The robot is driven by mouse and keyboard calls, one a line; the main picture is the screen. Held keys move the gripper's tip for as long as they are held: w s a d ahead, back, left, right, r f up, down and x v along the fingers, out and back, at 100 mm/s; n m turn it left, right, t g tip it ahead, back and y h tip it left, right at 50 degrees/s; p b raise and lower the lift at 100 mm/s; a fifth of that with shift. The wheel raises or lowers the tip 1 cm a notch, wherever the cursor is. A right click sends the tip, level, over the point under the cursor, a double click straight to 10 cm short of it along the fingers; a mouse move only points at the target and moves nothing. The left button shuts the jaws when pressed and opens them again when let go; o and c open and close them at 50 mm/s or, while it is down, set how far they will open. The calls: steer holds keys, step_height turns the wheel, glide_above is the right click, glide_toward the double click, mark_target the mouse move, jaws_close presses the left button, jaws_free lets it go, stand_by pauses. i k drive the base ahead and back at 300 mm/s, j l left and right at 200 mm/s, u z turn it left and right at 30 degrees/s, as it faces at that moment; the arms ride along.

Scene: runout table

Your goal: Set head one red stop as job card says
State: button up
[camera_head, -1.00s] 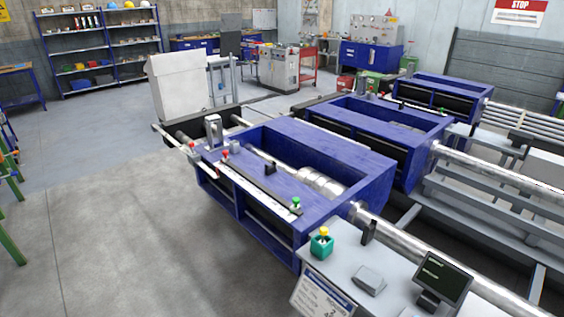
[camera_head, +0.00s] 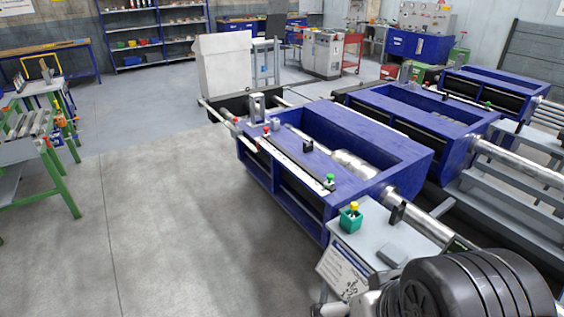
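The nearest blue machine head (camera_head: 352,129) stands right of centre. A dark rail with a pale strip (camera_head: 296,163) runs along its near top edge. A red-knobbed stop (camera_head: 266,130) sits at the rail's far end and a green-knobbed stop (camera_head: 330,179) at its near end. Another small red knob (camera_head: 235,120) shows further left, by the rods. A white card (camera_head: 343,271) with a blue band hangs on the front of the grey table; its text is too small to read. Part of my arm fills the bottom right corner; my gripper's fingers are not in view.
A green box with a yellow knob (camera_head: 350,218) stands on the grey table (camera_head: 379,239). Two more blue heads (camera_head: 411,115) stand behind, right. A green-legged bench (camera_head: 27,150) is at left. The concrete floor (camera_head: 165,225) between is clear.

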mark_target(266, 135)
steer(key=i+j+u, duration=0.15)
steer(key=i, duration=1.45)
steer(key=i+j+u, duration=0.15)
steer(key=i, duration=1.45)
